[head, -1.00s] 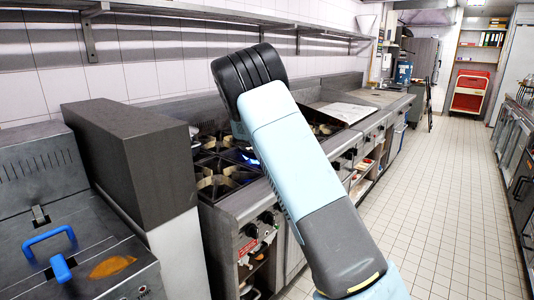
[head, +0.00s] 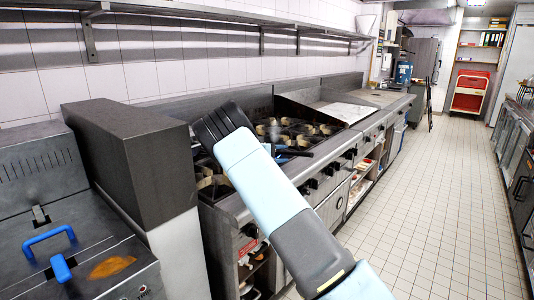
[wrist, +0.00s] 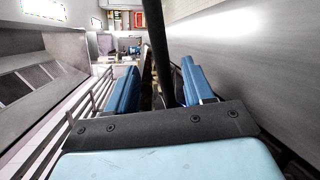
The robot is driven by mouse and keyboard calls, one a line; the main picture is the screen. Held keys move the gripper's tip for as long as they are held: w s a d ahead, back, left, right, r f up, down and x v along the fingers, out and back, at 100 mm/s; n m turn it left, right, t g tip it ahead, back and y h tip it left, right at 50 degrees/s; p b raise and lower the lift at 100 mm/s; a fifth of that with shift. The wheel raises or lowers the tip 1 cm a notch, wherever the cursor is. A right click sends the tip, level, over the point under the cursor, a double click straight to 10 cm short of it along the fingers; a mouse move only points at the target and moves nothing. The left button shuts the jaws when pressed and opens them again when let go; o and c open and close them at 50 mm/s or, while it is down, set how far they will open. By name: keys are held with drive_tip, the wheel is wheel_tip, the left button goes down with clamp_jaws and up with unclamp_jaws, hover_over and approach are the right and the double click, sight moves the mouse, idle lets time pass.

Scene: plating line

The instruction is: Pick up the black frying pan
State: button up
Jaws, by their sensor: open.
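A black bar-like handle (wrist: 152,40), which looks like the frying pan's, runs down from the top of the wrist view into the gap between the two blue fingers of my gripper (wrist: 161,85). Space shows on both sides of it, so the jaws are open around or over it; I cannot tell how deep it sits. In the head view a short dark handle (head: 299,153) sticks out right of my arm, close to a blue finger of my gripper (head: 283,156) above the stove. The pan's body cannot be made out.
The stove (head: 226,208) with black burner grates runs along the tiled wall. A dark block (head: 135,165) and a fryer with blue handles (head: 48,241) stand at the left. A wall shelf (head: 200,17) hangs above. The tiled floor (head: 430,200) at the right is clear.

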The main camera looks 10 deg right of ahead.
drive_tip(key=shift+f+x, duration=0.1)
drive_tip(key=shift+x, duration=1.75)
drive_tip(key=shift+f+x, duration=0.15)
drive_tip(key=shift+x, duration=1.65)
clamp_jaws()
drive_tip(key=shift+d, duration=0.1)
